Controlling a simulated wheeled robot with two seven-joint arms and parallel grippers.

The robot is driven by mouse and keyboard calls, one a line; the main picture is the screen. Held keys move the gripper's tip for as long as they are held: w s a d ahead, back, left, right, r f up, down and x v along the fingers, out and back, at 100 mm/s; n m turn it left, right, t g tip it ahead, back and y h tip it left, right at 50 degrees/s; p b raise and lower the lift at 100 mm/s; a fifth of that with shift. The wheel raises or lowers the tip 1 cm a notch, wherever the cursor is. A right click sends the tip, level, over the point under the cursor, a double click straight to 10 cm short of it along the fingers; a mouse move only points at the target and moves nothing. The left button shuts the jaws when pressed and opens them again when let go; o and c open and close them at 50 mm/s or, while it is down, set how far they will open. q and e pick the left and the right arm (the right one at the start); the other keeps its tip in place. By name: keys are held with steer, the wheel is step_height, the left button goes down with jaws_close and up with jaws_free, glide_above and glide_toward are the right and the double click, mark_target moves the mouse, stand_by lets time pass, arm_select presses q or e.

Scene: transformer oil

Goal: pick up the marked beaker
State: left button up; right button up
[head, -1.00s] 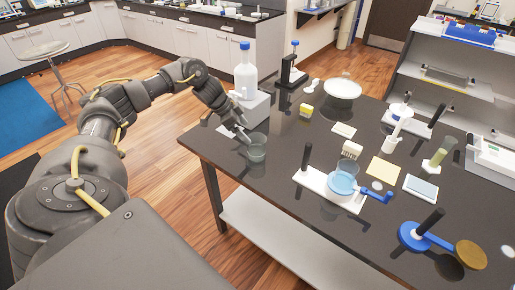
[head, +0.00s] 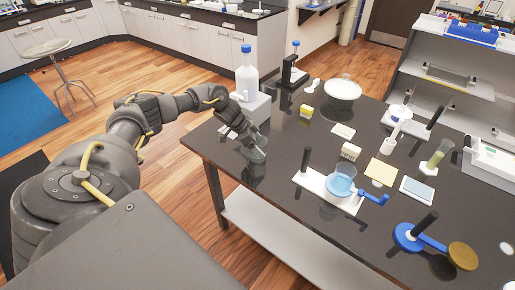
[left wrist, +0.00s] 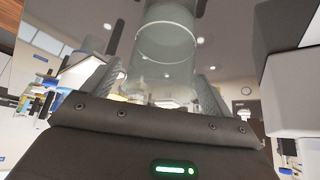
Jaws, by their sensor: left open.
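A clear glass beaker (head: 259,155) stands near the left edge of the black table. My left gripper (head: 250,138) is at this beaker and partly hides it in the head view. In the left wrist view the beaker (left wrist: 165,45) shows between the two ridged fingers of my open left gripper (left wrist: 150,88). I cannot tell whether either finger touches the glass. A second beaker (head: 343,182) with blue liquid sits on a white stand. I can make out no mark on either beaker. My right gripper is not in view.
A blue-based stand with a bronze disc (head: 463,256) is at the right. The black table top (head: 290,190) is clear between the two beakers.

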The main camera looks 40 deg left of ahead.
arm_select(q)
steer(key=shift+c, duration=0.4)
steer(key=c, duration=1.1)
steer(key=shift+c, duration=0.2)
steer(key=shift+r, duration=0.1)
steer(key=shift+r+b, duration=0.55)
steer(key=shift+b, duration=0.2)
steer(key=shift+w+r+b, duration=0.1)
steer(key=shift+r+b, duration=0.55)
steer(key=shift+r, duration=0.05)
steer(key=s+a+r+b, duration=0.4)
steer(key=s+a+r, duration=0.2)
steer(key=a+r, duration=0.4)
steer(key=shift+s+a+r, duration=0.2)
steer(key=shift+s+a, duration=0.1)
steer(key=shift+a, duration=1)
